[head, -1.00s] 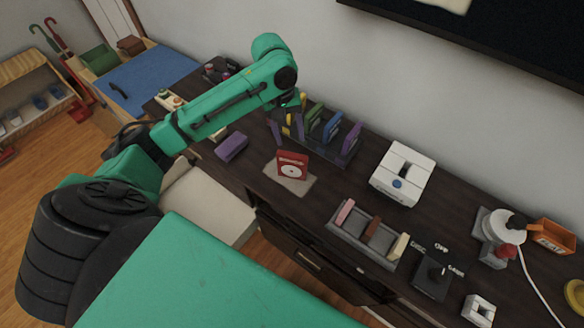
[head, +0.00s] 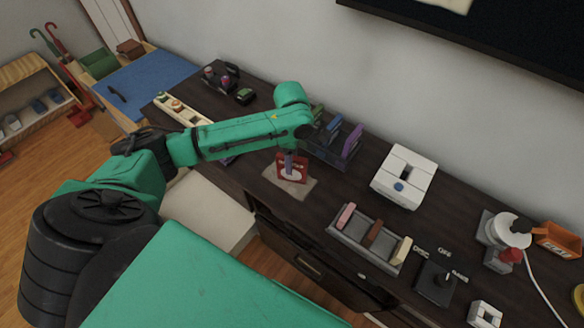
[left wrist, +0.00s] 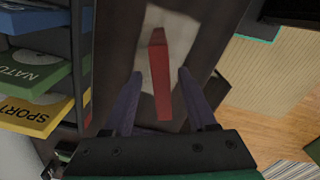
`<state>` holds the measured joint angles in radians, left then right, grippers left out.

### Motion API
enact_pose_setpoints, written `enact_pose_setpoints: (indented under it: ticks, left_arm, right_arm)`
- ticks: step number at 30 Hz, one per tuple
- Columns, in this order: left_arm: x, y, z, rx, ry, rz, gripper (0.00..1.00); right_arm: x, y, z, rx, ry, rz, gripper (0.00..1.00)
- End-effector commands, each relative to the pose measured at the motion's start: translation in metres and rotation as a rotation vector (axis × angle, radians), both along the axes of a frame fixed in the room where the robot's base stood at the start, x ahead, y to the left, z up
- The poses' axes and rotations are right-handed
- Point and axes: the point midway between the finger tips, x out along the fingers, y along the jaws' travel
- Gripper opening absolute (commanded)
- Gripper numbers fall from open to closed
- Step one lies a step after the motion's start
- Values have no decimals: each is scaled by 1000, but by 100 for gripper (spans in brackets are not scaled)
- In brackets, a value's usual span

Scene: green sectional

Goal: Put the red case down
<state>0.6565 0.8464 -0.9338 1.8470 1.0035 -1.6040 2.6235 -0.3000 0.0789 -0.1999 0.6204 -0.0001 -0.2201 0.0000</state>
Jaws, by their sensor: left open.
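The red case (head: 293,170) stands upright on a pale mat (head: 290,188) on the dark desk. In the left wrist view the red case (left wrist: 160,75) shows edge-on above the pale mat (left wrist: 182,28). My left gripper (head: 290,157) is over the case in the head view, its arm coming in from the left. In the left wrist view my left gripper (left wrist: 157,95) is open, with one purple finger on each side of the case and a gap on both sides. My right gripper is not in view.
A rack with upright colored cases (head: 340,140) stands just behind. A white device (head: 404,175) is to the right. A grey tray with several colored bars (head: 368,240) lies at the front right.

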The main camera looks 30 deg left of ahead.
Motion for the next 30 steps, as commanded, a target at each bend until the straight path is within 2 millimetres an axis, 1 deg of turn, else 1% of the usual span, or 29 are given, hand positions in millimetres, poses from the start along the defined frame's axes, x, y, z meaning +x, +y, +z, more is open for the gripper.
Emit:
enact_pose_setpoints:
  ticks: [1, 3, 6, 12, 14, 15, 16, 17, 26, 30]
  left_arm:
    - [-2, 0, -8, 2, 5, 1, 57]
    - [-3, 0, -23, 2, 5, 0, 57]
    - [-2, -1, -35, 1, 1, -1, 57]
    - [-2, -1, -36, 1, 1, -1, 57]
    - [-2, 0, -36, 1, 1, -1, 35]
    - [-2, -1, -36, 1, 1, -1, 19]
    - [-2, -1, -36, 1, 1, -1, 8]
    - [-2, 0, -36, 1, 1, -1, 0]
    - [-2, -1, -35, 0, 0, -1, 0]
    - [-2, -1, -27, -1, -1, -2, 0]
  right_arm:
    - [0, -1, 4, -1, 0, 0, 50]
    - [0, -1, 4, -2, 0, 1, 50]
    - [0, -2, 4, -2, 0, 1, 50]
    - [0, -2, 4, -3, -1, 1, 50]
    - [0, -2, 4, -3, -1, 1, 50]
    - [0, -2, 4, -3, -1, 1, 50]
    - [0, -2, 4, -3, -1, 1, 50]
    - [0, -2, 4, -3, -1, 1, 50]
    - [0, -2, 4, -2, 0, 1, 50]
    - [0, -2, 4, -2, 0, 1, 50]
